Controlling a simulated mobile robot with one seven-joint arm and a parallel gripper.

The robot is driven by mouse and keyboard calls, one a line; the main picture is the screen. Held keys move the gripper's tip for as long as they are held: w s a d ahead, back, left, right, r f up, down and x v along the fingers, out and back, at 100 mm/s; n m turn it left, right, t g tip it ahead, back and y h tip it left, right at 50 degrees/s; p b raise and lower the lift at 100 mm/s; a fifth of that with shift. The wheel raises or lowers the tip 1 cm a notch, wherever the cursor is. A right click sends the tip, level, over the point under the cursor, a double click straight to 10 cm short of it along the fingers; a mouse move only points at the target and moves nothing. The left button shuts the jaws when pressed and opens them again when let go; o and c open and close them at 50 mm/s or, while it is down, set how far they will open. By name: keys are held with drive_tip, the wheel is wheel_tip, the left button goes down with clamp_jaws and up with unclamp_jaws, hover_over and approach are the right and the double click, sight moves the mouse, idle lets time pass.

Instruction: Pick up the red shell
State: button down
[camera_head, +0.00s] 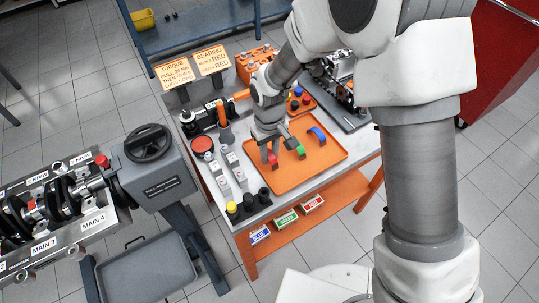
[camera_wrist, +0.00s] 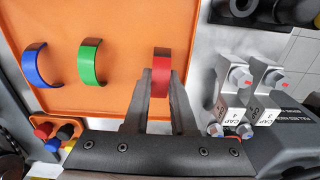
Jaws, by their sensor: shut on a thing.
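The red shell (camera_wrist: 161,70) is a curved half-ring, between the fingertips of my gripper (camera_wrist: 160,80) in the wrist view. My gripper is shut on it. In the head view my gripper (camera_head: 272,150) points down over the orange tray (camera_head: 300,179), and the red shell (camera_head: 272,158) shows at its fingertips. I cannot tell whether the shell still touches the tray. The green shell (camera_wrist: 91,62) and the blue shell (camera_wrist: 36,66) stand on the tray beside it, to the left in the wrist view.
Bearing caps (camera_wrist: 235,90) stand close beside the tray. Small colored-top parts (camera_head: 300,97) sit behind it. A crank stand with a handwheel (camera_head: 148,143) is at left. Labelled boxes (camera_head: 286,218) lie on the lower shelf.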

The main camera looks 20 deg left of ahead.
drive_tip(key=r, duration=0.3)
drive_tip(key=shift+a+r, duration=0.2)
drive_tip(key=shift+a, duration=0.05)
drive_tip(key=s+a+r, duration=0.4)
drive_tip(key=a+r, duration=0.2)
drive_tip(key=a, duration=0.4)
drive_tip(key=shift+a+r, duration=0.15)
drive_tip(key=shift+a, duration=0.1)
drive_tip(key=shift+d, duration=0.1)
